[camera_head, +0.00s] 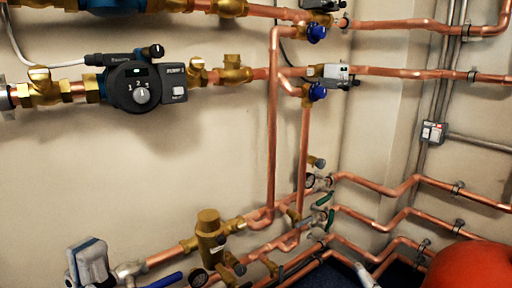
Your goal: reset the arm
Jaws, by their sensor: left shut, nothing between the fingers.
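My right gripper is not in view.
A black pump (138,87) sits on the upper pipe at left. A brass valve body (209,240) stands on the lower pipe. Copper pipes (272,140) run along both walls. A red rounded vessel (468,266) fills the bottom right. Bare wall (120,180) lies between the pipe rows.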

